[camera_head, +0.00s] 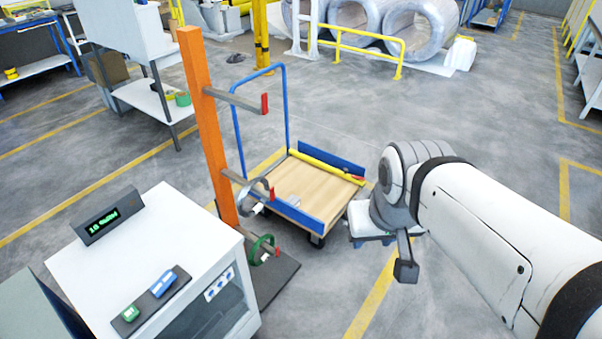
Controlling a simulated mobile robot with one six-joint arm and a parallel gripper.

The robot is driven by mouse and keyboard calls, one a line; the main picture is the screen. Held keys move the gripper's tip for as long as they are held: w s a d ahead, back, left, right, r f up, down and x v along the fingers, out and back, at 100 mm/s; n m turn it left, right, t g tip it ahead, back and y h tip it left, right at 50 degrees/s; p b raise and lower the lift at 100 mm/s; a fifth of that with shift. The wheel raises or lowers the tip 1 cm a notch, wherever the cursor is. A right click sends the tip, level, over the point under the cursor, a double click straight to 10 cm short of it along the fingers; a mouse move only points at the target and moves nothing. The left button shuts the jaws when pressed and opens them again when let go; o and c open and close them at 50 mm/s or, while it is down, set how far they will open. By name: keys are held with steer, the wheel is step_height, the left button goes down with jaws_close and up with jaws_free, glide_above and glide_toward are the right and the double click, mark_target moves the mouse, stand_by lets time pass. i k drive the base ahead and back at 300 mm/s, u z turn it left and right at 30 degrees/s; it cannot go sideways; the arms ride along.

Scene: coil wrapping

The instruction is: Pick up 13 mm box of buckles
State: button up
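No box of buckles marked 13 mm can be made out. My arm reaches in from the right, and its end hangs over the floor beside the wooden-topped cart. A dark grey block on a short link, part of my gripper (405,268), shows there. Its fingers cannot be made out, so I cannot tell whether it is open or shut. A small white object (362,219) with blue parts beneath it shows partly behind the arm's end. I cannot tell what it is or whether the gripper touches it.
A white cabinet (150,250) at the lower left carries a green-lit display (108,216) and a dark tray (122,325) with blue and green items. An orange post (207,125) with arms stands beside the cart (310,190). Large wrapped coils (420,30) lie behind yellow rails. Floor at right is clear.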

mark_target(295, 201)
steer(key=z, duration=0.3)
steer(key=i, duration=1.95)
steer(key=u, duration=0.45)
